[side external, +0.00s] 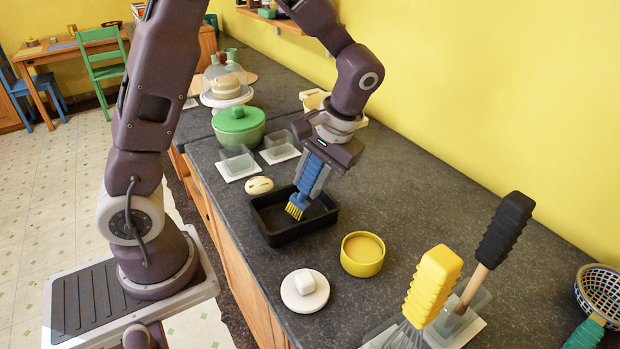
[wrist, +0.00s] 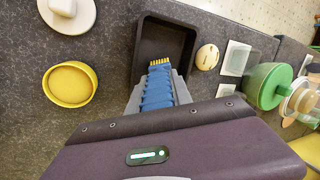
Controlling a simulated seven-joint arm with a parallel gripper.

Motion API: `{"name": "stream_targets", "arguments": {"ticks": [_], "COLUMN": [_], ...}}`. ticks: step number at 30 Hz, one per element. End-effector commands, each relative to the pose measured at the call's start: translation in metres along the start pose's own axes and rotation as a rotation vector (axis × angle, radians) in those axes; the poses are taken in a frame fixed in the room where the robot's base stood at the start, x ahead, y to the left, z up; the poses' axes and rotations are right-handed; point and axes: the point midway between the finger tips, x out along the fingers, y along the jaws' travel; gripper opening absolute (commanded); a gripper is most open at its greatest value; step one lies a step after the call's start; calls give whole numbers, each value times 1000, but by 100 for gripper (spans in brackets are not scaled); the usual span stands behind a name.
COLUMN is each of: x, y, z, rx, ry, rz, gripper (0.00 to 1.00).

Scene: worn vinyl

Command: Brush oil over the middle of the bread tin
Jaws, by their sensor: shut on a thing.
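The bread tin (side external: 262,222) is a black rectangular tin on the dark counter; it also shows in the wrist view (wrist: 188,32). My gripper (side external: 312,178) is shut on the blue handle of a brush (side external: 307,186) with yellow bristles. The brush tilts downward, its bristles over or inside the tin; I cannot tell whether they touch the tin's floor. In the wrist view the brush (wrist: 158,88) reaches from my gripper (wrist: 158,95) to the tin's near part. A yellow round bowl (side external: 362,252) stands beside the tin; it also shows in the wrist view (wrist: 70,85).
A white lid with a knob (side external: 305,290) lies in front of the bowl. A pale oval item (side external: 260,185) and clear containers (side external: 238,163) stand behind the tin, with a green-lidded pot (side external: 238,125) beyond. A yellow-handled whisk (side external: 433,285) and a black-handled tool (side external: 505,230) stand upright at front right.

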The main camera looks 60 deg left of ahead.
Motion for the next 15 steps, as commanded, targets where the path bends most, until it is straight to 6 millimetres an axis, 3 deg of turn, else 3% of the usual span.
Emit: {"name": "stream_targets", "arguments": {"ticks": [15], "x": [3], "y": [-1], "z": [4], "rx": [0], "ry": [-1], "rz": [-1], "gripper": [0]}}
